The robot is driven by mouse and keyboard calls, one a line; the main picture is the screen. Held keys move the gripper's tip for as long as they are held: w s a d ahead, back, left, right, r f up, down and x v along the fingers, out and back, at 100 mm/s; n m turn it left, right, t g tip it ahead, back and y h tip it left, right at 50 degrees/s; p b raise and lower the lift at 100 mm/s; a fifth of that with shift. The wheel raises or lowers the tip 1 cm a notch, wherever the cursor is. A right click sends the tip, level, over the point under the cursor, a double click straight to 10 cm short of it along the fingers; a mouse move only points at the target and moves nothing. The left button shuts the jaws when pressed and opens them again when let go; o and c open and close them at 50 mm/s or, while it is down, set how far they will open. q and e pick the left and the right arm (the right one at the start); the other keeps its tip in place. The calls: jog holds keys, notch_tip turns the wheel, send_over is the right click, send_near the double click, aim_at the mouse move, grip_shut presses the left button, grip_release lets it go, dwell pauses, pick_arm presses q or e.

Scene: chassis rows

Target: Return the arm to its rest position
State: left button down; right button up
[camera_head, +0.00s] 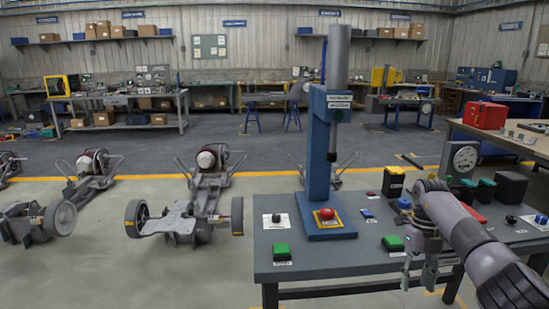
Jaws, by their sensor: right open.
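My right arm (455,225) reaches in from the lower right, over the right part of the grey workbench (345,259). My right gripper (418,276) points downward at the bench's front edge. Its fingers are apart and I see nothing between them. My left arm and left gripper are not in view.
A blue press (319,150) with a red button (326,213) stands on the bench. Wheeled chassis (192,208) stand on the floor left.

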jog(key=s+a+f+m+t+y+p, duration=0.15)
jog(key=a+f+m+t+y, duration=0.7)
jog(key=a+f, duration=1.4)
notch_tip(320, 180, down, 7)
jog(key=s+a+m+t+y, duration=0.1)
jog(key=s+m+t+y, duration=0.15)
jog(key=m, duration=0.25)
jog(key=s+d+f+m+h+p, duration=0.1)
jog(key=s+d+f+m+h, duration=0.4)
jog(key=s+f, duration=0.4)
jog(key=s+d+f+m+h+p, duration=0.1)
jog(key=s+d+f+m+h, duration=0.2)
jog(key=s+f+m, duration=0.55)
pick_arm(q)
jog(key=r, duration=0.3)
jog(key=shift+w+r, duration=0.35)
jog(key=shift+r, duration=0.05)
pick_arm(e)
jog(key=s+d+f+m+g+h, duration=0.1)
jog(key=s+f+m+g, duration=0.1)
jog(key=s, duration=0.9)
jog(key=s+d+f+m+g+h, duration=0.1)
jog(key=s+f+m+g, duration=0.2)
jog(key=s, duration=0.8)
jog(key=s+d+f+m+g+h, duration=0.1)
jog(key=s+f+m+g, duration=0.1)
jog(key=s, duration=0.9)
jog(key=shift+d+f+m, duration=0.2)
jog(key=shift+f+m, duration=0.1)
jog(key=shift+f, duration=0.2)
